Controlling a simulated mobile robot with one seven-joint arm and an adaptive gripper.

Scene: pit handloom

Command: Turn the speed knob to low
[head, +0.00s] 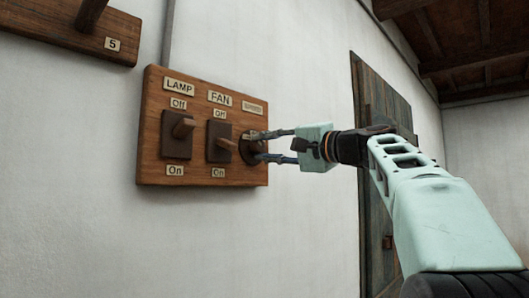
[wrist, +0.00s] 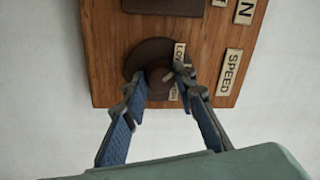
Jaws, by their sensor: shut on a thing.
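The speed knob (wrist: 148,56) is a dark round dial at the end of a wooden switch panel (head: 230,180) on the wall. Its "SPEED" label (wrist: 231,72) shows beside it in the wrist view, with a smaller plate next to the dial reading "LO…", partly hidden. My gripper (wrist: 161,84) is shut on the knob, one finger on each side of its raised middle part. In the head view my gripper (head: 262,148) reaches the knob from the right, and its fingers hide part of the knob. I cannot tell exactly which setting the knob points to.
On the same panel are a LAMP switch (head: 178,135) and a FAN switch (head: 220,142), close to the left of the knob. Another wooden board (head: 60,30) hangs at upper left. A dark wooden door (head: 385,110) is behind my arm. The wall below the panel is clear.

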